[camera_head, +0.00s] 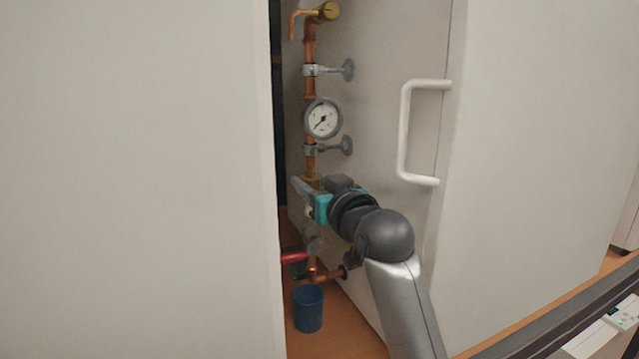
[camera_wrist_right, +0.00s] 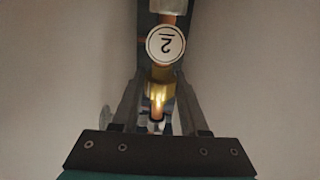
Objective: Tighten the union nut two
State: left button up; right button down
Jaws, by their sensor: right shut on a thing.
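The brass union nut two (camera_head: 313,179) sits on the vertical copper pipe below the pressure gauge. In the right wrist view the nut (camera_wrist_right: 158,84) is between the fingers, beside a round white tag (camera_wrist_right: 166,45) marked 2, which appears upside down. My right gripper (camera_head: 303,186) reaches in from the lower right, and its fingers are at the pipe. In the right wrist view the gripper (camera_wrist_right: 160,92) is shut on the nut, one finger on each side. The gripper hides part of the pipe in the head view. My left gripper is not in view.
The round gauge (camera_head: 323,118) and two pipe clamps are above the nut. A red handle (camera_head: 294,258) and a blue cup (camera_head: 308,309) are below. A large pale panel (camera_head: 140,180) closes off the left. A white door handle (camera_head: 406,135) sticks out at right.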

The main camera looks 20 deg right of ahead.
jog(key=shift+m+g+h, duration=0.3)
jog(key=shift+m+h, duration=1.6)
jog(key=shift+h, duration=1.1)
jog(key=shift+c, duration=2)
grip_release()
jog(key=n+y, duration=0.1)
jog(key=y, duration=0.1)
jog(key=shift+d+n+y, duration=0.15)
jog(key=shift+n+y, duration=0.15)
jog(key=shift+n, duration=0.1)
jog(key=shift+n+y, duration=1.3)
jog(key=shift+y, duration=0.7)
